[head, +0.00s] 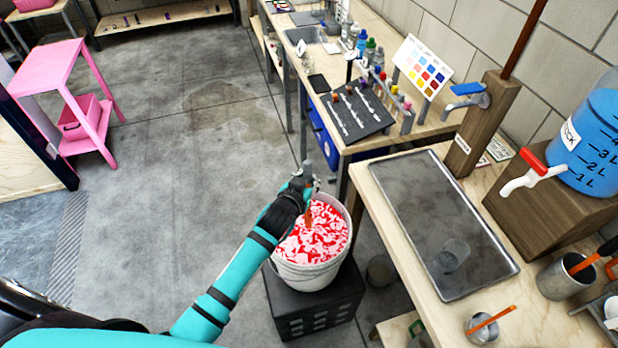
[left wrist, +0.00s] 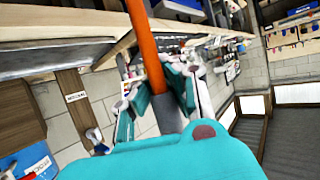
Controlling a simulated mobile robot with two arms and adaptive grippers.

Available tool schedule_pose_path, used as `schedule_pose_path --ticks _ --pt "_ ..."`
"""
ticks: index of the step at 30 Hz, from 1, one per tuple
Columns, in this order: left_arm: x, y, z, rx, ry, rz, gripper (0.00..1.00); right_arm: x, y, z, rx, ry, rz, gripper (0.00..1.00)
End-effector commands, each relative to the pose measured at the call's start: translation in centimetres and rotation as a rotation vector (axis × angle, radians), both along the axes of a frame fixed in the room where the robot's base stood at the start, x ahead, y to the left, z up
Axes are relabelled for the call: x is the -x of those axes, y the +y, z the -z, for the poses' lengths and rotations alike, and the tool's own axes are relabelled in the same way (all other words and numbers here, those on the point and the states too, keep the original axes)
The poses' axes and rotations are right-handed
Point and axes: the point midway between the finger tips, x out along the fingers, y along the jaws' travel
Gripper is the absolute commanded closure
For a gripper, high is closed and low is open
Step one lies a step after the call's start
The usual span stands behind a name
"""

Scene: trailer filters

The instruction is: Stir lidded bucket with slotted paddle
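A white bucket (head: 308,278) stands on a black crate-like stand (head: 318,308) in the head view. Its top is open, with no lid on it, and red and white swirled contents (head: 318,240) show inside. My left gripper (head: 303,188) is over the bucket's far left rim. It is shut on the paddle (head: 308,216), whose orange shaft runs down to the contents. In the left wrist view the fingers (left wrist: 158,105) close around the grey grip of the orange paddle (left wrist: 147,50). The paddle's slotted end is hidden. My right gripper is not in view.
A wooden bench with a grey tray (head: 440,220) stands right of the bucket. A blue water container (head: 590,140) with a red-handled tap sits on a wooden block. Behind is a bench with a dark sample board (head: 355,112). A pink table (head: 62,85) stands left; floor between is clear.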

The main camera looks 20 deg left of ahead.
Motion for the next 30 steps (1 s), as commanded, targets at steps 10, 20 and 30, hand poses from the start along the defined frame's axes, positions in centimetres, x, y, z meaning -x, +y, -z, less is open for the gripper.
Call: schedule_pose_path --ticks 10,20,30 --pt "0.0 0.0 3.5 0.0 0.001 -0.001 1.0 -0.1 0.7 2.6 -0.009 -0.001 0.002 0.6" --pt "0.0 0.0 6.6 0.0 0.001 -0.001 1.0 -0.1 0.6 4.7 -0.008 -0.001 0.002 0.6" --pt "0.0 0.0 8.5 0.0 0.001 -0.001 1.0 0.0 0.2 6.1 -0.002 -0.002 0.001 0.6"
